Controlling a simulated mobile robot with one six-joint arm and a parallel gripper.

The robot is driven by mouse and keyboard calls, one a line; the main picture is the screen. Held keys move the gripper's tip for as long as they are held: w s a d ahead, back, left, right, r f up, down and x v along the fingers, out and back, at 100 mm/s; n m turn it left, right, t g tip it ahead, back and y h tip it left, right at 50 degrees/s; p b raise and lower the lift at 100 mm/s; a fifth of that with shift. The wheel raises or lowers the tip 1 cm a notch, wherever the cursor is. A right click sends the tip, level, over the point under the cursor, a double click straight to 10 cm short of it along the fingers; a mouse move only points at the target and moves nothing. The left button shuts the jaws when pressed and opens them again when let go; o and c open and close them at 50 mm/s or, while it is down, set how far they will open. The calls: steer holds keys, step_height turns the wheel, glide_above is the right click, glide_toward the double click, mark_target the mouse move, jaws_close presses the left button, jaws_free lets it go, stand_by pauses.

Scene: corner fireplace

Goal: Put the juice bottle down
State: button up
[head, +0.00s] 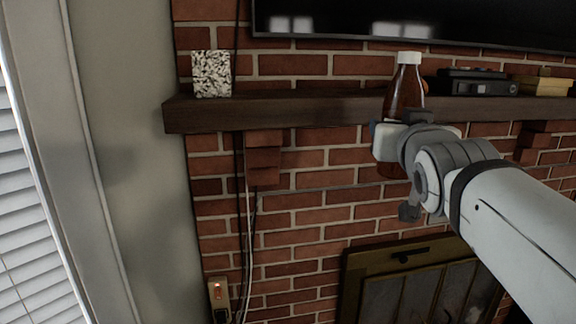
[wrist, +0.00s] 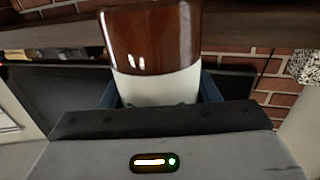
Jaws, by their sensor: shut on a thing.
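The juice bottle (head: 406,88) is brown-red with a white cap and stands upright in my gripper (head: 398,135) in the head view. My gripper is shut on it, with the bottle in front of the dark wooden mantel shelf (head: 300,112). The bottle's lower end shows below my gripper, under the level of the shelf top. In the wrist view the bottle (wrist: 150,50) fills the upper middle, with its pale band between the fingers. My wrist and arm hide part of the bottle in the head view.
A black-and-white patterned box (head: 211,74) stands at the shelf's left end. Black devices (head: 478,82) and a yellow item (head: 545,84) sit on the shelf to the right. The shelf between box and bottle is clear. A TV (head: 420,22) hangs above; a fireplace (head: 420,285) is below.

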steer(key=w+a+f, duration=0.1)
steer(key=w+f, duration=0.4)
steer(key=f, duration=1.4)
steer(key=w+a+f+n+y, duration=0.1)
steer(key=w+f, duration=0.4)
steer(key=f, duration=1.4)
steer(key=w+a+f, duration=0.1)
steer(key=w+f, duration=0.4)
steer(key=f, duration=1.4)
step_height(320, 180, down, 9)
steer(key=b, duration=1)
steer(key=s, duration=0.1)
steer(key=s+r, duration=0.1)
steer(key=s, duration=0.1)
steer(key=s+r, duration=0.1)
steer(key=s, duration=0.1)
steer(key=shift+d, duration=0.15)
